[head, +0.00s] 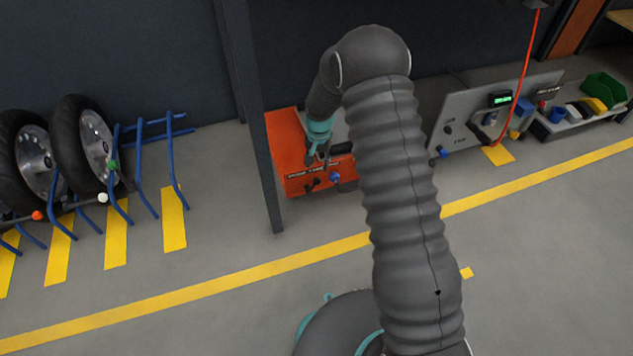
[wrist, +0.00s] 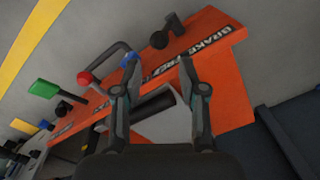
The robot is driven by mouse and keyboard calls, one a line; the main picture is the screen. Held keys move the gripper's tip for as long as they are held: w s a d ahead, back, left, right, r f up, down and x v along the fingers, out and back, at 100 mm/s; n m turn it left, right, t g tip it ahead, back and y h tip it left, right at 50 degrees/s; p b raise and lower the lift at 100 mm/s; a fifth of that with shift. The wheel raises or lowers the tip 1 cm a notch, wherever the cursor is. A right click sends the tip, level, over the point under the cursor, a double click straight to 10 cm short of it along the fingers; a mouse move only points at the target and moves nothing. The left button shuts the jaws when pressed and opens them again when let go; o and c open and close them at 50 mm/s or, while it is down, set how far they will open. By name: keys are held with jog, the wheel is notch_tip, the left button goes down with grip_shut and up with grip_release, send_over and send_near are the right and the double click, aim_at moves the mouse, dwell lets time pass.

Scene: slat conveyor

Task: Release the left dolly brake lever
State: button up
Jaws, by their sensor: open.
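My gripper (head: 318,157) is in front of an orange cabinet (head: 285,145) in the head view. In the wrist view my gripper (wrist: 160,78) is open, with nothing between its fingertips. Below them is the orange panel (wrist: 215,95), with a dark label strip (wrist: 205,36) that begins "BRAKE". In the head view the blue knob (head: 335,177) is low on the cabinet's front. Which of these is the left dolly brake lever I cannot tell.
A dark post (head: 257,130) stands just left of the cabinet. Black wheels (head: 80,150) sit in a blue rack at the left. A grey panel (head: 465,105) and bins (head: 605,88) are at the right. The floor in front is clear.

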aim_at(316, 179)
notch_tip(316, 179, down, 10)
jog(key=shift+a+r+b, duration=0.1)
jog(key=shift+a+b, duration=0.05)
jog(key=shift+b, duration=0.2)
grip_shut()
